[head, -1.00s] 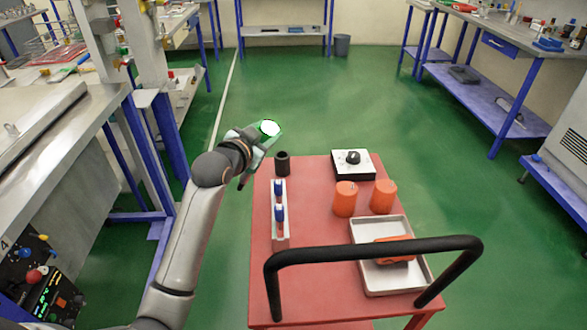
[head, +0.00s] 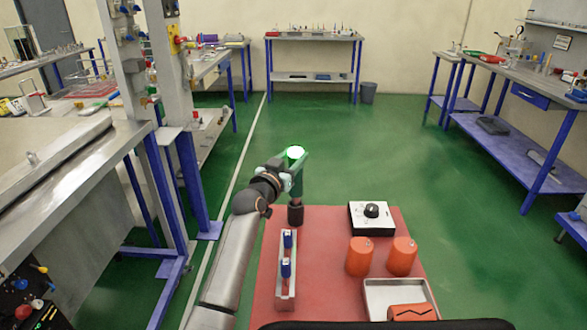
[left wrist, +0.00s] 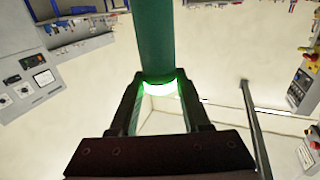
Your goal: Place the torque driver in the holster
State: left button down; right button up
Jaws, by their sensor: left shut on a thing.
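The torque driver (head: 297,180) is green with a glowing white-green end cap on top. My left gripper (head: 286,170) is shut on it and holds it roughly upright. The holster (head: 296,214), a black cup, stands at the far left of the red cart. The driver's lower end is at the holster's mouth in the picture; I cannot tell whether it is inside. In the left wrist view the green driver (left wrist: 156,40) and its lit ring sit between the fingers of my left gripper (left wrist: 160,100). My right gripper is not in view.
On the red cart (head: 325,255) are a rack with blue-topped items (head: 287,280), a white box with a black knob (head: 371,216), two orange cylinders (head: 359,257) and a metal tray (head: 420,290) with an orange item. A workbench stands left; green floor lies beyond.

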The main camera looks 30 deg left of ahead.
pick_arm(q)
jog(key=shift+f, duration=1.05)
jog(key=c, duration=0.8)
grip_release()
jog(key=shift+f, duration=0.3)
jog(key=shift+c, duration=0.2)
jog(key=o, duration=0.5)
jog(key=shift+r, duration=0.1)
jog(key=s, duration=1.2)
jog(key=shift+d+r, duration=0.15)
jog(key=shift+d, duration=0.2)
